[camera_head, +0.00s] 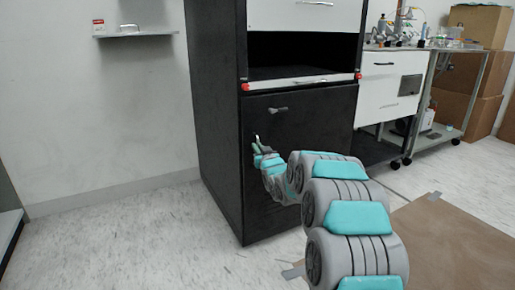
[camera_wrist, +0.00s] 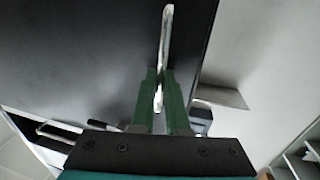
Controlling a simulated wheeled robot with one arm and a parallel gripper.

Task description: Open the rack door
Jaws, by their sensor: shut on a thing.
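The rack (camera_head: 212,100) is a tall black cabinet in the middle of the head view. Its black lower door (camera_head: 325,115) looks closed, flush with the front. My gripper (camera_head: 258,148) is at the left part of this door. In the wrist view, my gripper's green fingers (camera_wrist: 160,75) are shut on a slim upright metal handle (camera_wrist: 166,35), which sticks out beyond the fingertips. The handle also shows as a small bright piece in the head view (camera_head: 257,138). The black panel (camera_wrist: 80,60) fills the left of the wrist view. My arm hides the door's lower right part.
A small latch (camera_head: 278,110) is on the door's upper part. Above it are an open bay and a light drawer (camera_head: 305,15). A wall shelf (camera_head: 135,34) is at the left. A bench (camera_head: 390,85) and cardboard boxes (camera_head: 485,25) are at the right. The floor left of the rack is clear.

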